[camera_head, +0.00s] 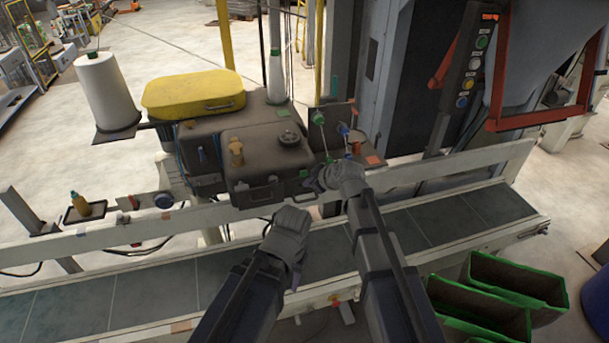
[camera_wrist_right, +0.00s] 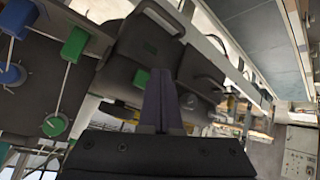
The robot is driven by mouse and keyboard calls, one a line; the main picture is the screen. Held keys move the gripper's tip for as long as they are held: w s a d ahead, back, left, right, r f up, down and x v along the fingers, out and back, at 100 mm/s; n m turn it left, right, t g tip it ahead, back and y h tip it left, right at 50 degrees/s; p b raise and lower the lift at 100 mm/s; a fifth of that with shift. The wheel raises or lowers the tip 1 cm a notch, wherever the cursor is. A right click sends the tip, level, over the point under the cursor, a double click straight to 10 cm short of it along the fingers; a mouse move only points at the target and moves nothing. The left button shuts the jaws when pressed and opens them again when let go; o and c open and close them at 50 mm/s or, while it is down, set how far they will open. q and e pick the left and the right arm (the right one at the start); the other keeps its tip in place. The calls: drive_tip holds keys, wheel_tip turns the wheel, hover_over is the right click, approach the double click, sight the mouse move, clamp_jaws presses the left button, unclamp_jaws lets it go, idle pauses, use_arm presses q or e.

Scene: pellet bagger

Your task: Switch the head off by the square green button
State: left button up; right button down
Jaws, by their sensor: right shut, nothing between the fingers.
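The dark grey sewing head (camera_head: 262,150) stands over the conveyor. A small square green button (camera_head: 303,173) shows at the lower right of its housing. In the right wrist view the green button (camera_wrist_right: 141,78) shows just left of my fingertips; whether they touch it I cannot tell. My right gripper (camera_head: 317,184) is shut and empty, close beside the head's lower right corner. It also shows in the right wrist view (camera_wrist_right: 161,74), with its two fingers together. My left gripper (camera_head: 280,212) is lower, in front of the head over the conveyor; its fingers are not clear.
A threading plate with green and blue knobs (camera_head: 344,129) stands right of the head, close to my right gripper. A yellow cover (camera_head: 193,94) and a white thread cone (camera_head: 106,90) are at left. The conveyor belt (camera_head: 135,295) runs across below. Green-edged bags (camera_head: 515,281) stand at lower right.

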drive_tip(key=s, duration=0.1)
drive_tip(key=s+d, duration=0.1)
drive_tip(key=s, duration=0.3)
drive_tip(key=shift+d, duration=0.3)
idle(1.9)
